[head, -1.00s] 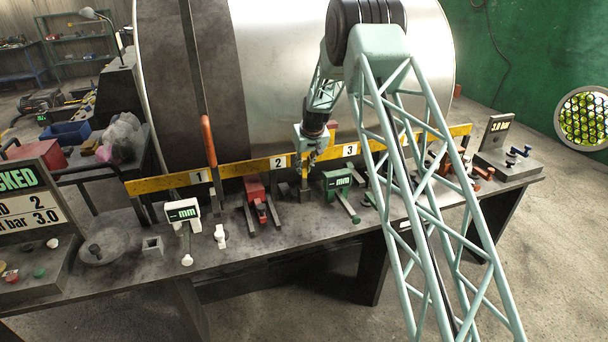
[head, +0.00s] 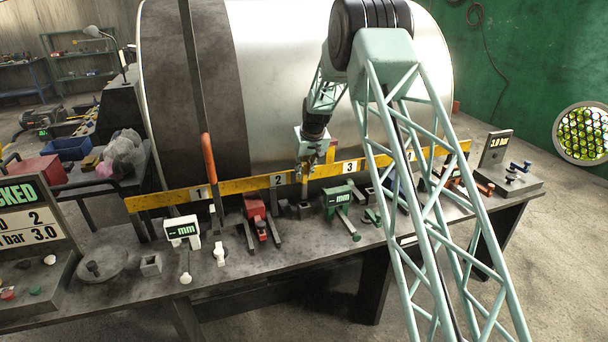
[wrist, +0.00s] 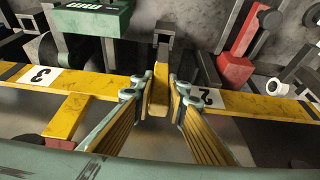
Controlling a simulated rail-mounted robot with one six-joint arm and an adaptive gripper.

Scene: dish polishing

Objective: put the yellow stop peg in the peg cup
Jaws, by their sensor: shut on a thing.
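The yellow stop peg (wrist: 157,93) is upright between the fingertips in the wrist view. My gripper (wrist: 158,95) is shut on it, with the teal-edged fingers on both sides. In the head view my gripper (head: 305,174) is in front of the yellow rail between labels 2 and 3. The peg is too small to make out clearly there.
The yellow numbered rail (head: 235,188) runs along the bench before the large drum (head: 290,90). White (head: 182,230), red (head: 254,208) and green (head: 338,198) gauges stand along it. A long orange-handled lever (head: 209,160) rises at left.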

